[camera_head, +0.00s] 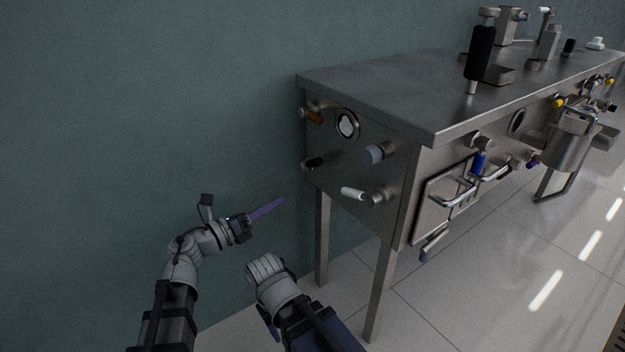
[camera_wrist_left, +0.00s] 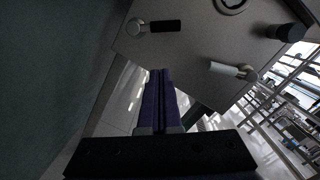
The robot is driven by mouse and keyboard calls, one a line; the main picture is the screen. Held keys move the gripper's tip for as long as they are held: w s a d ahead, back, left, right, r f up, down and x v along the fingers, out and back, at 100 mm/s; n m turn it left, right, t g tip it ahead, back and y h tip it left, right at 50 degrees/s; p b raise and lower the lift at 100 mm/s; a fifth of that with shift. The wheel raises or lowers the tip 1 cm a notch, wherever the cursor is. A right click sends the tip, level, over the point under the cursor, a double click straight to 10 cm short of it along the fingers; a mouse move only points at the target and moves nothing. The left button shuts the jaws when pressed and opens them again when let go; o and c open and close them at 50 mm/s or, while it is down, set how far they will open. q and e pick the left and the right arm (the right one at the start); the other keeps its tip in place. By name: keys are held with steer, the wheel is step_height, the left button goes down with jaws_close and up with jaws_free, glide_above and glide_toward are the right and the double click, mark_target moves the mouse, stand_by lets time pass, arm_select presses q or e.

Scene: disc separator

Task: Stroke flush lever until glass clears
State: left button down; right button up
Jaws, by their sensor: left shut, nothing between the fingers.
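My left gripper (camera_head: 281,201) is shut and empty, its purple fingers together, in the air left of the steel cabinet's end face. The end face carries a round sight glass (camera_head: 347,124) with a pale, dark-edged pane, and short levers with brown (camera_head: 312,116), black (camera_head: 313,162) and white (camera_head: 351,193) handles. I cannot tell which is the flush lever. In the left wrist view, the shut fingers (camera_wrist_left: 160,72) point between the black handle (camera_wrist_left: 165,26) and the white handle (camera_wrist_left: 224,69), touching neither; the glass rim (camera_wrist_left: 232,5) is cut off at the top.
A grey-blue knob (camera_head: 375,154) sticks out of the end face. The cabinet top (camera_head: 400,95) has a tall black-gripped handle (camera_head: 480,52). The front has a handled hatch (camera_head: 437,205) and a blue handle (camera_head: 479,163). Free air lies between the wall and the end face.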

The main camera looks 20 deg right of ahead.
mark_target(311, 165)
arm_select(q)
steer(key=w+d+r+m+g+p, duration=0.1)
steer(key=w+d+r+p, duration=0.2)
steer(key=d, duration=0.6)
steer(key=shift+w+d+p, duration=0.35)
steer(key=shift+w+d, duration=0.05)
steer(key=shift+w, duration=0.65)
steer(key=shift+w+r+n+p, duration=0.25)
steer(key=shift+r+n+p, duration=0.05)
steer(key=shift+r+p, duration=0.2)
steer(key=shift+w+r+n+p, duration=0.25)
steer(key=shift+r+n+p, duration=0.05)
steer(key=shift+r+p, duration=0.15)
steer(key=shift+a, duration=0.1)
steer(key=shift+w, duration=0.15)
steer(key=shift+f, duration=0.1)
